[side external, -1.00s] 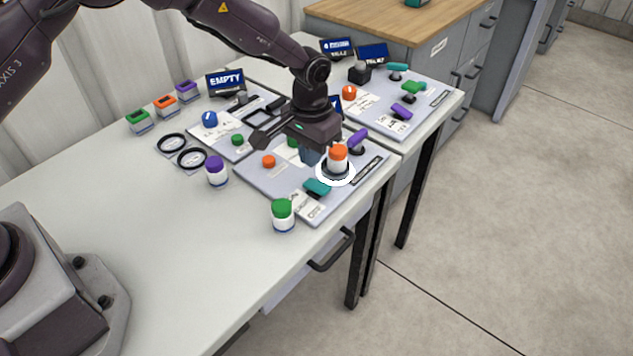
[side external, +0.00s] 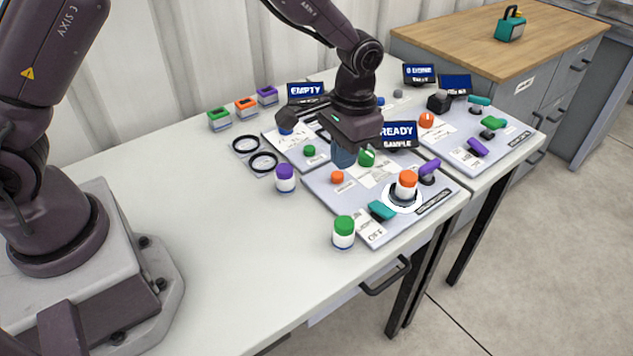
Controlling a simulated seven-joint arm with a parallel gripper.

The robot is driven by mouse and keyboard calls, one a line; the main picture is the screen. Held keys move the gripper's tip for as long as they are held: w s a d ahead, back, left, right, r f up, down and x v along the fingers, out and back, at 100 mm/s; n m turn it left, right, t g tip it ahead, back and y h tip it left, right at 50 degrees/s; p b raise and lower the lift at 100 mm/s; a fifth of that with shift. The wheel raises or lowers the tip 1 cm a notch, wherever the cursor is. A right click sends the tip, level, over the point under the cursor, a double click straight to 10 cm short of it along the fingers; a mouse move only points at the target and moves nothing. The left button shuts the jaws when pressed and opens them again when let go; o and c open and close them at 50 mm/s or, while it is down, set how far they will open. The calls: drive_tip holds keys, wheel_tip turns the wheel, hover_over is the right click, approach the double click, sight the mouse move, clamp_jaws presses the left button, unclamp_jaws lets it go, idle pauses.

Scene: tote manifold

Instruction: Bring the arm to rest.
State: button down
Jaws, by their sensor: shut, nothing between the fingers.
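My gripper (side external: 343,158) hangs over the rear part of the near panel (side external: 318,190), pointing down. Its fingers are shut, small in view, and hold nothing. A jar with an orange lid (side external: 406,184) stands upright in a white ring at the panel's right, apart from my gripper. A jar with a purple lid (side external: 285,178) and a jar with a green lid (side external: 343,232) stand on the bench beside the panel. How high the fingertips are above the panel is hard to tell.
A screen reading READY SAMPLE (side external: 397,135) stands just right of my gripper. An EMPTY screen (side external: 306,91) stands behind. A second panel (side external: 470,140) with knobs and handles lies to the right. Coloured boxes (side external: 245,107) stand at the back left. The bench's front left (side external: 220,240) is clear.

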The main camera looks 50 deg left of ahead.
drive_tip(key=s+a+r+t, duration=0.3)
drive_tip(key=s+a+r, duration=0.1)
drive_tip(key=s+r, duration=0.6)
drive_tip(key=s+a+r+n+t, duration=0.1)
drive_tip(key=s+a+r+t, duration=0.2)
drive_tip(key=s+r, duration=0.7)
drive_tip(key=shift+s+a+r+t, duration=0.15)
drive_tip(key=shift+s+a+t, duration=0.15)
drive_tip(key=shift+s+a, duration=0.65)
